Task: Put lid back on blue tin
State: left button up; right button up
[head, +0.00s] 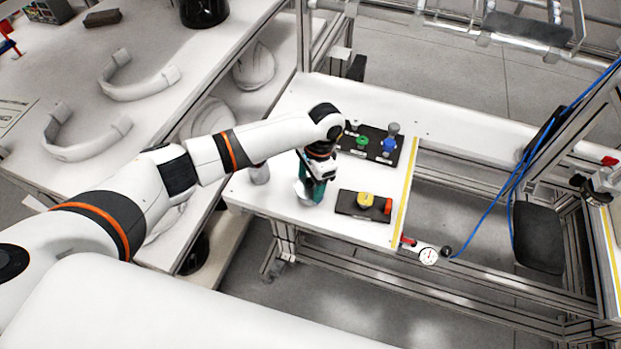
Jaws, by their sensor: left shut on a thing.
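My left gripper (311,194) is low over the white table, left of the black trays. It is shut on a pale silvery round piece (301,190), which looks like a lid; the gripper hides part of it. I cannot tell whether this piece touches the table. A small blue object (389,146), perhaps the blue tin, stands on the rear black tray, to the right of and behind my gripper. It is too small to tell whether its top is open. My right gripper is not in view.
The rear tray (404,147) also bears a green piece (362,142) and grey pieces. A front black tray (346,205) holds a yellow piece (365,199) and a red one (388,205). A grey cylinder (259,174) stands at the table's left edge. A yellow strip (405,190) crosses the tabletop.

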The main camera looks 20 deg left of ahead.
pick_arm(q)
jog(key=o, duration=1.2)
jog(key=shift+c, duration=0.2)
jog(key=shift+r+p, duration=3.5)
jog(key=shift+p, duration=0.55)
jog(key=shift+c, duration=0.6)
grip_shut()
